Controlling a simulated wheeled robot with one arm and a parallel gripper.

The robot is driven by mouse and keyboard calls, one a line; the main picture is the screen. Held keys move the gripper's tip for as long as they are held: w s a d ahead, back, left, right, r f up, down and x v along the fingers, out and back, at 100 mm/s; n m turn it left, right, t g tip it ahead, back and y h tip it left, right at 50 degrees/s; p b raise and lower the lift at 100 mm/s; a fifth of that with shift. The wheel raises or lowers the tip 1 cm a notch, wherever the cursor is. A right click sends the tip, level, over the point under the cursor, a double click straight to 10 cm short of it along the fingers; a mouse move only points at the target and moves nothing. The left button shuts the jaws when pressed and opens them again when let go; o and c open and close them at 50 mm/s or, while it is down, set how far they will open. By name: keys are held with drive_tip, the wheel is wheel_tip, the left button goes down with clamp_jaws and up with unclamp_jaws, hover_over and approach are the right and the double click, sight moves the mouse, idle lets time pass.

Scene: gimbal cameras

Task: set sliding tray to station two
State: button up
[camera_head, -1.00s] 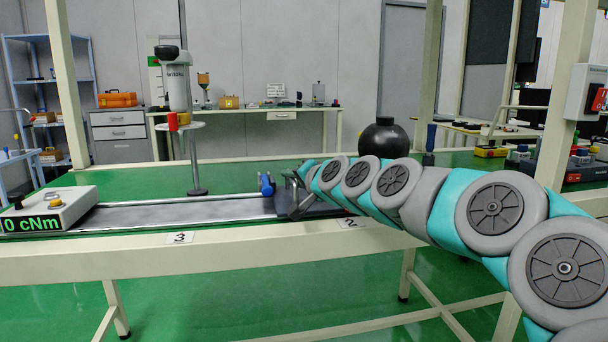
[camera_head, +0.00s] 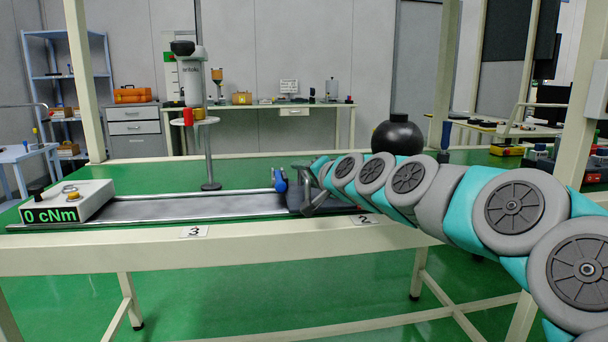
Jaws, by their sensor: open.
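The sliding tray is a dark carriage (camera_head: 295,198) with a blue knob (camera_head: 280,180) on its left. It sits on a long grey rail (camera_head: 190,208) fixed along the bench, close to the label "2" (camera_head: 365,220). The label "3" (camera_head: 194,232) is further left on the bench's front beam. My gripper (camera_head: 310,195) is at the carriage's right side, at the end of my teal and grey arm. Its fingers look spread, but they are small and partly hidden, and I cannot tell whether they touch the carriage.
A torque display box (camera_head: 68,203) reading 0 cNm stands at the rail's left end. A black round vessel (camera_head: 397,136) is behind my arm. A pole stand (camera_head: 208,150) rises behind the rail. The rail between the box and carriage is clear.

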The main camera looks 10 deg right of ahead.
drive_tip(key=r, duration=0.2)
hover_over(320, 205)
drive_tip(key=shift+w+f, duration=0.1)
drive_tip(key=shift+f, duration=0.05)
idle(0.4)
